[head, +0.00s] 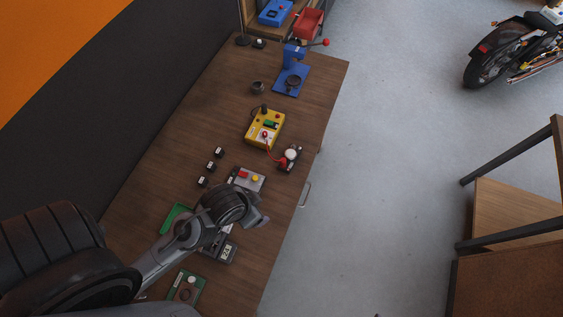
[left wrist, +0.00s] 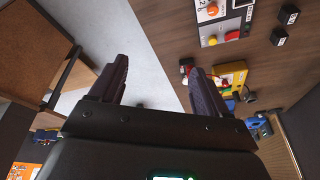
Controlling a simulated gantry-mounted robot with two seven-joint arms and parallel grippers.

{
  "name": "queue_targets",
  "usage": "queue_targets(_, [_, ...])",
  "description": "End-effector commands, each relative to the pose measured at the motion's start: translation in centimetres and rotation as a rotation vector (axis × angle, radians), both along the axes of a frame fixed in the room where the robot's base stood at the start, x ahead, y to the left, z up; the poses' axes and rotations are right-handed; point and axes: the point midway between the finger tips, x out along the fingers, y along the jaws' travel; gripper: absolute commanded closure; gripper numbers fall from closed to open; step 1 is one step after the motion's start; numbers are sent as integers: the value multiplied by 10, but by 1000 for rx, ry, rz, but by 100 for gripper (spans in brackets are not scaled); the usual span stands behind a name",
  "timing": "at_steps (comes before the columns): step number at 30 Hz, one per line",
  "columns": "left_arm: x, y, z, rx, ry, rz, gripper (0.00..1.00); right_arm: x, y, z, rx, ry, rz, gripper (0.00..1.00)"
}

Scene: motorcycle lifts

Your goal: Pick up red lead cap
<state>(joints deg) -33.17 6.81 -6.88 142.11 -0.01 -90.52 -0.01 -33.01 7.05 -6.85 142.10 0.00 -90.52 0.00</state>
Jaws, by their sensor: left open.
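A red lead (head: 269,151) runs from the yellow tester box (head: 264,127) to a small dark device with a round white top (head: 291,154). A red cap-like end (head: 282,161) lies at that device's edge; whether it touches is too small to tell. The yellow box also shows in the left wrist view (left wrist: 231,77), beyond the fingers. My left gripper (head: 262,213) is over the right edge of the workbench, nearer than the red cap. In the left wrist view its two dark fingers (left wrist: 157,85) are wide apart with nothing between them. My right gripper is not in view.
On the wooden workbench (head: 190,130) are a grey box with red and yellow buttons (head: 246,179), several small black blocks (head: 211,165), a blue press (head: 291,80) and a meter (head: 226,252). Open floor (head: 390,180) lies to the right, with a wooden-decked frame (head: 510,215) beyond.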

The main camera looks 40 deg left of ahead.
Motion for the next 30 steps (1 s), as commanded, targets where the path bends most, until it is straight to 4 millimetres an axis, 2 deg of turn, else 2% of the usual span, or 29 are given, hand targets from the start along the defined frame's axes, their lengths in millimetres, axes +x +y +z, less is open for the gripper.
queue_targets(13, [0, 0, 0, 1, -1, 0, 24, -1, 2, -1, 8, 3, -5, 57])
queue_targets(22, [0, 0, 0, 1, 1, -1, 67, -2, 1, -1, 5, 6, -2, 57])
queue_targets(30, [-1, 0, -1, 4, 3, -3, 67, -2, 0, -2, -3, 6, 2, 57])
